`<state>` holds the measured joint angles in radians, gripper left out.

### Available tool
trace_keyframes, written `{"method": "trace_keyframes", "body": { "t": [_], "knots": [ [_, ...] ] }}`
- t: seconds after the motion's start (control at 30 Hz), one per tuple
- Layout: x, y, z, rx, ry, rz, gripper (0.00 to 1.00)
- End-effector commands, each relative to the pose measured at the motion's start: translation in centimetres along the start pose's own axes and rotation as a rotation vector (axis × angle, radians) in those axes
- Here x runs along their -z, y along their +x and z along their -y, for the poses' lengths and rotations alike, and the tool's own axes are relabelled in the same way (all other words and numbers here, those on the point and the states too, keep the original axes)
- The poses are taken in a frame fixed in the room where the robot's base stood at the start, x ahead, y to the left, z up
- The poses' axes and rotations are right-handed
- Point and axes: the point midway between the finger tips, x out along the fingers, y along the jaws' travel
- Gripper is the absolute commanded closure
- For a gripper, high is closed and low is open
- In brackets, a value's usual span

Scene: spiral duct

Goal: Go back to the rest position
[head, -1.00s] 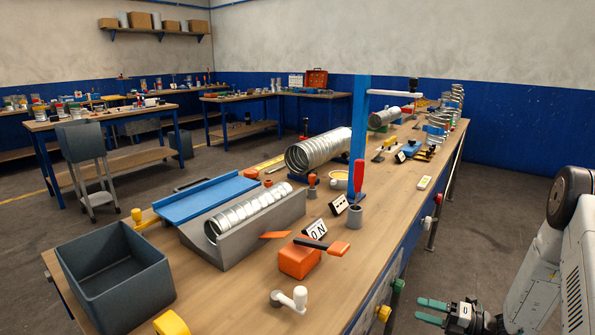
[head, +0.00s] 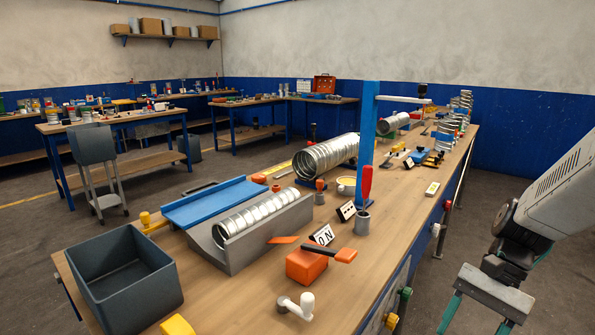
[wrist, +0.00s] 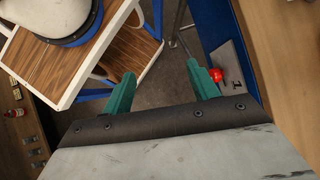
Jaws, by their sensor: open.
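My gripper (head: 477,325) hangs at the lower right of the head view, off the right side of the workbench (head: 393,235). Its green fingers point down and stand apart, with the tips near or past the bottom edge. In the wrist view my gripper (wrist: 160,80) shows two spread green fingers with nothing between them. Floor shows beyond them. Nothing is held.
The bench carries a grey bin (head: 125,285), a grey trough with a spiral duct (head: 256,213), an orange block (head: 306,266) and a blue post (head: 367,130). Knobs stick out from its right side. A red knob (wrist: 216,75) is near the right finger. Floor right of the bench is open.

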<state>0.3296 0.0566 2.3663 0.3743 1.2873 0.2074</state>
Motion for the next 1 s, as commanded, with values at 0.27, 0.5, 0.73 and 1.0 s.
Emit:
{"method": "trace_keyframes", "body": {
  "t": [0.27, 0.5, 0.73, 1.0],
  "knots": [
    [-6.1, -2.1, -3.0, -0.221, -0.407, -0.282, 0.41],
    [-10.3, -3.5, -4.8, -0.340, -0.616, -0.508, 0.41],
    [-13.4, -4.2, -4.7, -0.329, -0.715, -0.643, 0.41],
    [-14.2, -4.4, -4.5, -0.323, -0.743, -0.668, 0.41]
  ]
}}
